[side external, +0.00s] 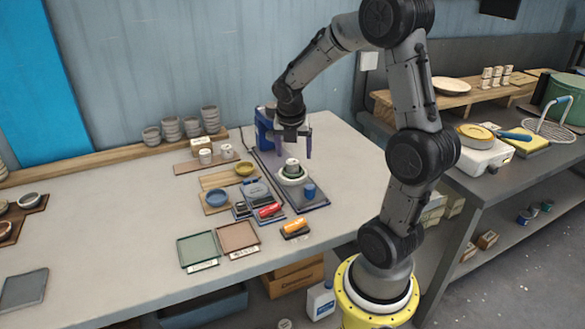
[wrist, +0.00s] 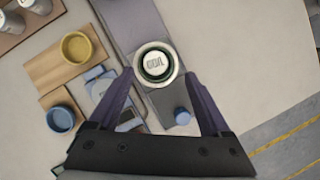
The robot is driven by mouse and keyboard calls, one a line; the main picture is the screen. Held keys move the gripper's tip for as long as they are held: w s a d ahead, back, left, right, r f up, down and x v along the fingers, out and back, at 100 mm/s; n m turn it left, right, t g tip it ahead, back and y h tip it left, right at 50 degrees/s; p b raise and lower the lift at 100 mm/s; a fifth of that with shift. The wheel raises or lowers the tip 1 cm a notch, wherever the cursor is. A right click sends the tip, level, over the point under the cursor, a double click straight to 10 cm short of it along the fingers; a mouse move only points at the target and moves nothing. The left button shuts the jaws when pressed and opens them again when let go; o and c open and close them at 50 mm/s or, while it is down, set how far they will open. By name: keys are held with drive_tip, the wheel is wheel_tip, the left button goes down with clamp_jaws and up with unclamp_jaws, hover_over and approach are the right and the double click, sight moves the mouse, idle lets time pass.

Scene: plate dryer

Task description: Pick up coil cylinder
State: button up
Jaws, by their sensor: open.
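The coil cylinder (side external: 291,163) is a short round piece with a white labelled top and a dark green side. It sits upright in a white ring-shaped holder (side external: 292,179) on a dark tray. My gripper (side external: 295,156) is open and points down above the coil cylinder. In the wrist view, the fingertips of my gripper (wrist: 158,75) lie to either side of it and slightly nearer. Nothing is between the fingers.
A blue knob (side external: 310,191) stands close in front on the tray. A blue bowl (side external: 216,198) and a yellow bowl (side external: 244,169) are on a wooden board to the left. White cylinders (side external: 205,156) stand behind them. The tabletop right of the tray is clear.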

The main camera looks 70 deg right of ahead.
sight(292, 162)
drive_tip(key=x, duration=0.5)
drive_tip(key=shift+w, duration=0.35)
drive_tip(key=shift+c, duration=0.4)
drive_tip(key=shift+r, duration=0.1)
clamp_jaws()
